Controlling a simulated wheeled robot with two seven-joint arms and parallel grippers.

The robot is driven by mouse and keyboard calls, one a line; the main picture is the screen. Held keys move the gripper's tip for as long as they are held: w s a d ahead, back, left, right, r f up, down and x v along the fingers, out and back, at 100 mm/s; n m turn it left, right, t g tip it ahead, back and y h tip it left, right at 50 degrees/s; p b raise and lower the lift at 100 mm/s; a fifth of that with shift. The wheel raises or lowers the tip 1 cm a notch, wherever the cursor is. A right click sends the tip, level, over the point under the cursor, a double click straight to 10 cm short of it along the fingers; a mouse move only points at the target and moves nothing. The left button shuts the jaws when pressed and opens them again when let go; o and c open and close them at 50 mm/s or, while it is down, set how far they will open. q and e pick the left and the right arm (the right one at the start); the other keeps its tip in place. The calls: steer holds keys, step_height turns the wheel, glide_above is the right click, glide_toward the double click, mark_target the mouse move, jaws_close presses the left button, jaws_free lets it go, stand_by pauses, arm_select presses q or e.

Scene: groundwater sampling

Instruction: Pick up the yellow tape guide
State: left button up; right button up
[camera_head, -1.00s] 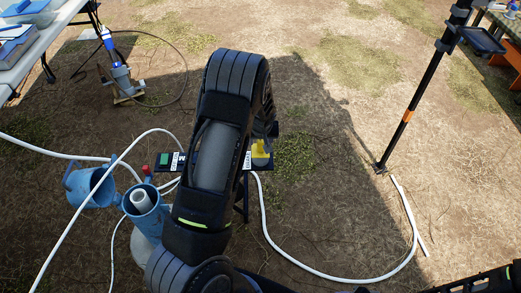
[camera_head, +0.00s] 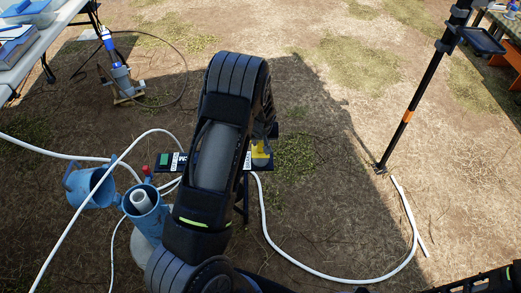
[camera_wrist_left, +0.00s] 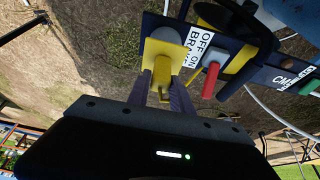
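The yellow tape guide (camera_wrist_left: 166,56) is mounted on a dark bar, with a grey round part behind its plate. In the head view only part of its yellow (camera_head: 261,160) shows beside my left gripper (camera_head: 266,142), which partly covers it. In the left wrist view my left gripper (camera_wrist_left: 161,92) points at the guide. Its two fingers stand apart, on either side of the guide's narrow yellow stem. Whether they touch it is hard to tell.
The dark bar (camera_wrist_left: 262,75) also carries a red handle (camera_wrist_left: 211,80) and white labels close to the guide. A black pole (camera_head: 408,115) stands at right on open ground.

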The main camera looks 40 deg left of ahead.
arm_select(q)
jaws_close()
stand_by(0.9)
